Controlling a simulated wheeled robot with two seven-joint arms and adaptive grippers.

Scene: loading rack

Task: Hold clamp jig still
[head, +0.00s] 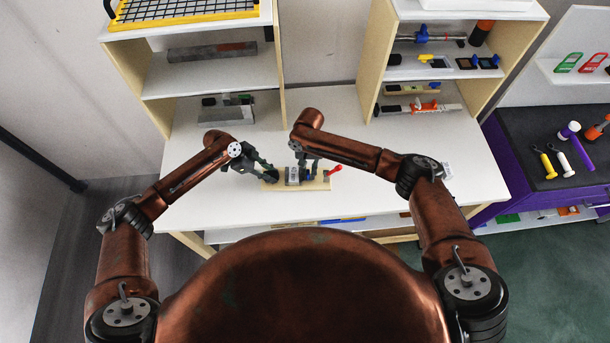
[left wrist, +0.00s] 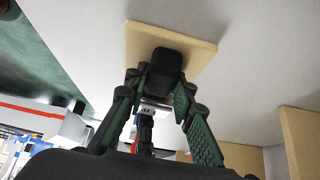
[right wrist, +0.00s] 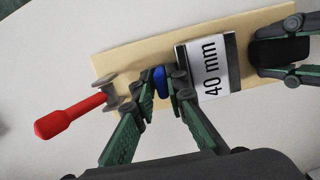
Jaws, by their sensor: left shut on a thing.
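The clamp jig is a pale wooden base (head: 318,186) on the white table, with a white-and-grey block marked "40 mm" (right wrist: 212,68) and a red handle (right wrist: 70,116) at one end. The handle also shows in the head view (head: 334,170). My left gripper (head: 270,174) is shut on the black block (left wrist: 166,66) at the other end of the base; this block also shows in the right wrist view (right wrist: 280,50). My right gripper (right wrist: 164,90) has its fingertips on either side of a small blue piece (right wrist: 160,80) between handle and marked block. Whether they press on it is unclear.
Shelf units stand at the back left (head: 160,80) and back right (head: 475,100), holding tools and parts. A dark-topped purple bench (head: 540,175) with hammers is at the right. The table between the shelves and beside the jig is clear.

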